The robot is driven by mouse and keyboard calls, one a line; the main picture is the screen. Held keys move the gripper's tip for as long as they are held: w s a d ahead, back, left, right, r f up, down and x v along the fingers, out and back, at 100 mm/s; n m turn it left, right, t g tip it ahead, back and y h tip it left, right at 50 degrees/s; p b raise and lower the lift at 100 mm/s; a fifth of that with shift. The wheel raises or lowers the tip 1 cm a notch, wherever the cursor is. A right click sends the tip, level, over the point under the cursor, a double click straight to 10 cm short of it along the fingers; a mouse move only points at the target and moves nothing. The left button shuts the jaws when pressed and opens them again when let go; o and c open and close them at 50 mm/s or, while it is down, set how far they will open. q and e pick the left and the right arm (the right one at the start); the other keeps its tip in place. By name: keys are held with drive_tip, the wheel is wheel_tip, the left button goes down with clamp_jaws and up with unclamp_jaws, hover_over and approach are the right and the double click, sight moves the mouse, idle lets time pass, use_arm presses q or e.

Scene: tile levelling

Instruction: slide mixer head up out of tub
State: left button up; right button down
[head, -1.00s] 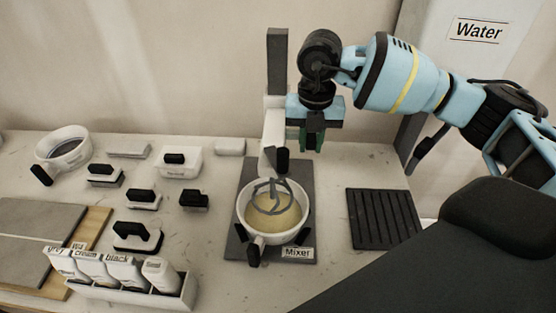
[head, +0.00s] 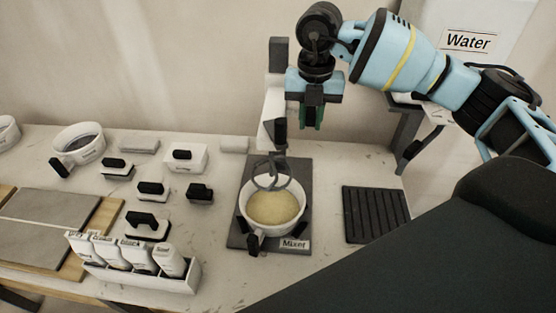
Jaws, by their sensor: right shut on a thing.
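The mixer (head: 278,55) has a grey upright post with a white head (head: 273,110) on it. A dark spindle with a grey wire whisk (head: 268,175) hangs from the head. The whisk overlaps the rear rim of the white tub (head: 249,212) in the picture, with its lower part higher than the yellowish mix (head: 272,207). The tub sits on the dark mixer base. My right gripper (head: 312,118) points down just right of the head and is shut on its side part; the grip itself is largely hidden. My left gripper is out of view.
A black ribbed mat (head: 376,214) lies right of the mixer. Black-handled tools, a white bowl (head: 80,142) and a bottle rack (head: 140,280) stand to the left. The water dispenser (head: 468,42) is at back right. My dark arm link covers the lower right.

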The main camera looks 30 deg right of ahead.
drive_tip(key=shift+r+p, duration=0.65)
drive_tip(key=shift+r, duration=1.35)
drive_tip(key=c, duration=1.1)
unclamp_jaws()
drive_tip(key=shift+f, duration=0.25)
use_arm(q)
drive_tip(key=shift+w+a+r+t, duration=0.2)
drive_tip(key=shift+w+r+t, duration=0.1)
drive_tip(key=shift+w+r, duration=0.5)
use_arm(e)
drive_tip(key=shift+r, duration=3.5)
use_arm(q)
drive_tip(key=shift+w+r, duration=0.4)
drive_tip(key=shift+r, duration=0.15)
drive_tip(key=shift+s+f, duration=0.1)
